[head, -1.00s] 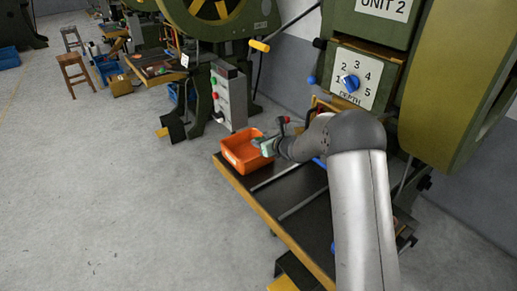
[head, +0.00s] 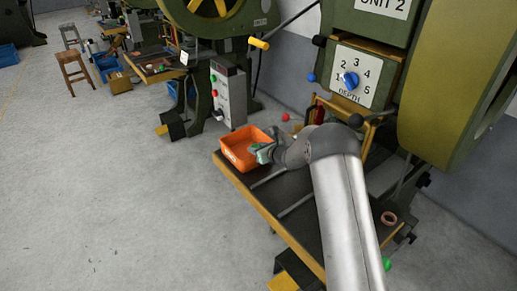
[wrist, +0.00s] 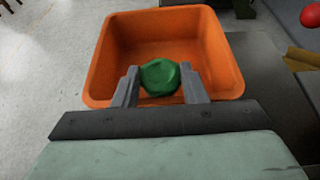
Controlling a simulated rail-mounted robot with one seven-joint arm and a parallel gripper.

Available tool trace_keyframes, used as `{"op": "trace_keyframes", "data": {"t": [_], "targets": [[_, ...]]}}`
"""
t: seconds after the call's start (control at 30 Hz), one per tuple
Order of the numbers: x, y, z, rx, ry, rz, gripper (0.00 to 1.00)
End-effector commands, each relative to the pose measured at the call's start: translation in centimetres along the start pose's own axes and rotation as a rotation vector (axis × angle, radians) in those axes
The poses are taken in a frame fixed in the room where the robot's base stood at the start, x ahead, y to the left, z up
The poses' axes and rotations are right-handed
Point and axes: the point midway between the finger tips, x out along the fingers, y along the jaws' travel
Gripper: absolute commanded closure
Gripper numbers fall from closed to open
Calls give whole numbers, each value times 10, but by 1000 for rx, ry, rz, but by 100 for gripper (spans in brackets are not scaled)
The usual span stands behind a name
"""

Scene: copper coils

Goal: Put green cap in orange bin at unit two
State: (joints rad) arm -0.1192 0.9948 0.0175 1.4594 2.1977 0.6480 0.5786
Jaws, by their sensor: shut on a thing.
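The green cap (wrist: 160,77) is between the two fingers of my gripper (wrist: 160,88) in the wrist view, and the fingers are shut on it. The orange bin (wrist: 168,28) is right behind and below the cap in that view, and its inside looks empty. In the head view the orange bin (head: 236,150) sits at the far left corner of the unit 2 bench. My gripper (head: 256,152) is at the bin's right side there, over or near its rim. How high the cap is above the bin floor I cannot tell.
The bench (head: 232,178) has a wooden edge and dark top, with rods lying on it. A copper ring (head: 388,218) lies at its near right. The press with the depth dial (head: 351,80) stands behind. A red ball-shaped knob (wrist: 311,15) shows at the wrist view's upper right.

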Motion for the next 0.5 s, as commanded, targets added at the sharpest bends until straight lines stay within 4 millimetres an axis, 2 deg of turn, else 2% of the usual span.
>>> {"op": "trace_keyframes", "data": {"t": [0.5], "targets": [[4,0,-10,1,1,0,83]]}}
